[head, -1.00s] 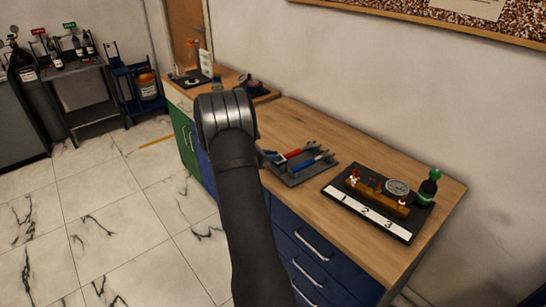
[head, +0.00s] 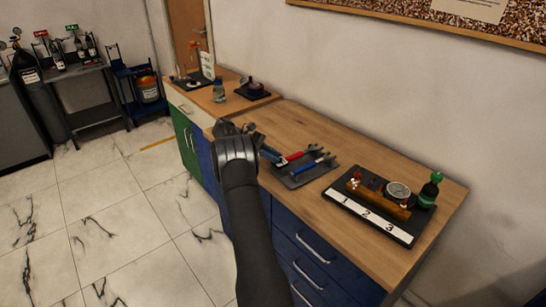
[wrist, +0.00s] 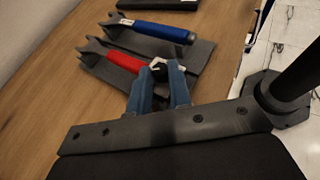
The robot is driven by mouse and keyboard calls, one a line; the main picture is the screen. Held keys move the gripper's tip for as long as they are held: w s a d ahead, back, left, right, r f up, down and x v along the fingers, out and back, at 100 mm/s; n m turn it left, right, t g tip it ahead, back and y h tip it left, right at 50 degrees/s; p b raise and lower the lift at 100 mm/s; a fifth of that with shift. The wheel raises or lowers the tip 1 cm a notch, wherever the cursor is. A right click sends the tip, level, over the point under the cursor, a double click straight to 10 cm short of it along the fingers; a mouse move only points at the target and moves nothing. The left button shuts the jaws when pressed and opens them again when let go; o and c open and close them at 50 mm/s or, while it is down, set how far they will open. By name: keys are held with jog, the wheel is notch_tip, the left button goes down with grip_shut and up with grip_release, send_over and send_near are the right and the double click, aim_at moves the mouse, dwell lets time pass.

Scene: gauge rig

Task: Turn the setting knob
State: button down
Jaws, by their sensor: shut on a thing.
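My gripper (wrist: 158,88) is shut at the metal end of the red-handled tool (wrist: 121,60), which lies in a dark holder (wrist: 98,72). In the head view, the gripper's blue fingers (head: 267,153) are beside the same red tool (head: 294,156). The gauge rig stands to the right on a dark base (head: 395,232). It has a brass-coloured block (head: 380,206), a round dial gauge (head: 398,190) and small red and white parts at the left end. I cannot tell which part is the setting knob.
A blue-handled tool (head: 312,163) lies beside the red one; it also shows in the wrist view (wrist: 158,32). A green-topped bottle (head: 429,190) stands right of the gauge. A jar (head: 219,91) and a dark device (head: 254,90) are farther back. The wooden counter between is clear.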

jog(key=shift+w+m+g, duration=0.1)
jog(key=shift+m+g, duration=0.4)
jog(key=c, duration=1.3)
grip_release()
jog(key=shift+r+n+t, duration=0.1)
jog(key=shift+n+t, duration=0.3)
